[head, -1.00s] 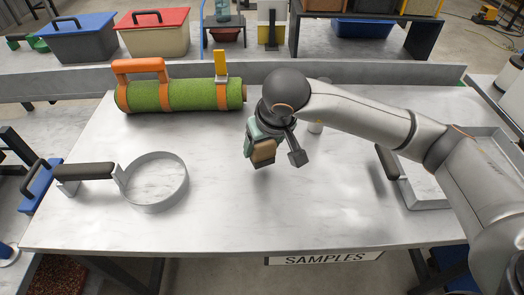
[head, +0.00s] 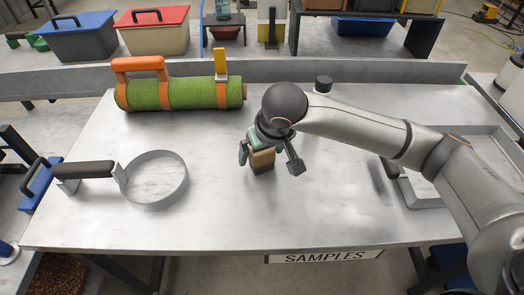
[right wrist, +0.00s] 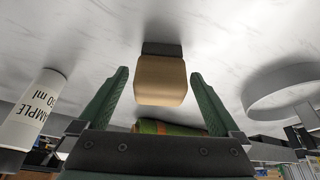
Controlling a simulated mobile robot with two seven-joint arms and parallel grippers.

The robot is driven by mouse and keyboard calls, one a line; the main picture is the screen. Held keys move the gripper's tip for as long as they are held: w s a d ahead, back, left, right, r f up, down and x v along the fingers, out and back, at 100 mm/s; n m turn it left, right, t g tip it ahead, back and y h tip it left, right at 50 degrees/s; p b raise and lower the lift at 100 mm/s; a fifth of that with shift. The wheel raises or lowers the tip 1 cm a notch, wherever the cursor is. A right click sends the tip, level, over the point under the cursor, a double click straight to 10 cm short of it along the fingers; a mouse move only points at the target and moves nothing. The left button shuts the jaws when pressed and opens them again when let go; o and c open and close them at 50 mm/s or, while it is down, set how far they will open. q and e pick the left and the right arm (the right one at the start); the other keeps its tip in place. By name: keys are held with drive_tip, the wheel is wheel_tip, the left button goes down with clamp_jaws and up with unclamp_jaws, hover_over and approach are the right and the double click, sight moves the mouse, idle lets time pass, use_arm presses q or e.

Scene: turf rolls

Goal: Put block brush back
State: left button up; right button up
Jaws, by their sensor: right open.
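The block brush (head: 262,161) has a tan wooden block and a dark underside. It stands on the grey table left of the arm's wrist. In the right wrist view the brush (right wrist: 160,78) sits between the two green fingers, with a gap on each side, its dark part against the table top. My right gripper (head: 258,150) is open around the brush; in the head view one green finger shows apart from the block's left side and the other is mostly hidden. My left gripper is not in view.
A ring tool with a black handle (head: 157,205) lies to the left. A turf roll (head: 190,94) with orange straps lies at the back. A sample bottle (right wrist: 34,110) stands near the gripper, its black cap (head: 323,83) showing behind my arm. A metal frame (head: 425,203) lies right. The front middle is clear.

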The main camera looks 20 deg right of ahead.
drive_tip(key=shift+r, duration=0.1)
drive_tip(key=shift+r+p, duration=0.25)
drive_tip(key=shift+p, duration=0.1)
drive_tip(key=v, duration=1.1)
drive_tip(key=shift+s+r+b, duration=0.15)
drive_tip(key=shift+r+b, duration=0.15)
